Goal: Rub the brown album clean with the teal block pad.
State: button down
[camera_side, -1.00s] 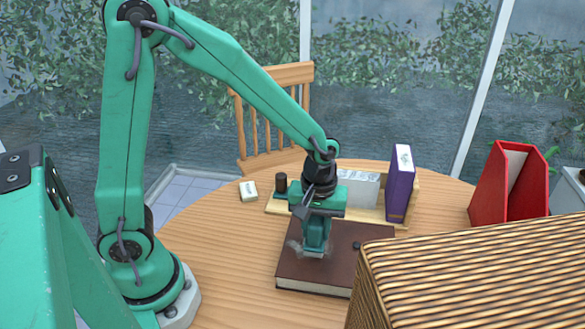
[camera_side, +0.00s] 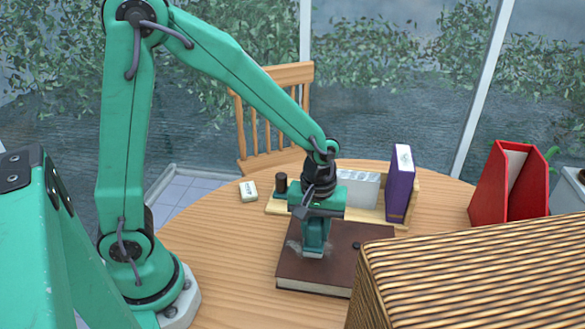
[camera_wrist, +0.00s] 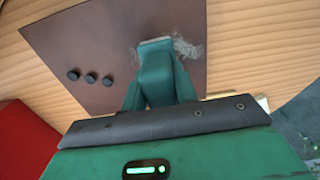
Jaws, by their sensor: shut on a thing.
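The brown album (camera_side: 340,268) lies flat on the round wooden table, and it also shows in the wrist view (camera_wrist: 90,35). My gripper (camera_side: 314,236) is over its left part, shut on the teal block pad (camera_wrist: 156,70). The pad points down with its pale underside at the album's cover; whether it touches cannot be told for certain. A pale grey smudge (camera_wrist: 188,48) shows on the cover beside the pad, with a fainter trace on its other side. Several small black knobs (camera_wrist: 90,77) stand on the album.
Behind the album, a wooden stand (camera_side: 372,215) holds a white box (camera_side: 360,188) and a purple box (camera_side: 400,185). A small white block (camera_side: 248,190) lies left of it. A wicker crate (camera_side: 470,280) hides the front right. A red file holder (camera_side: 508,190) stands at the right.

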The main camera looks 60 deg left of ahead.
jog(key=shift+w+a+r, duration=0.1)
jog(key=shift+w+a, duration=0.35)
jog(key=shift+s+d, duration=0.1)
jog(key=shift+d, duration=0.05)
jog(key=shift+s+d, duration=0.7)
jog(key=shift+d, duration=0.05)
jog(key=shift+w+a, duration=0.15)
dwell(0.3)
jog(key=shift+w+a+f, duration=0.2)
jog(key=shift+w+a, duration=0.25)
jog(key=shift+a, duration=0.05)
jog(key=shift+r, duration=2.55)
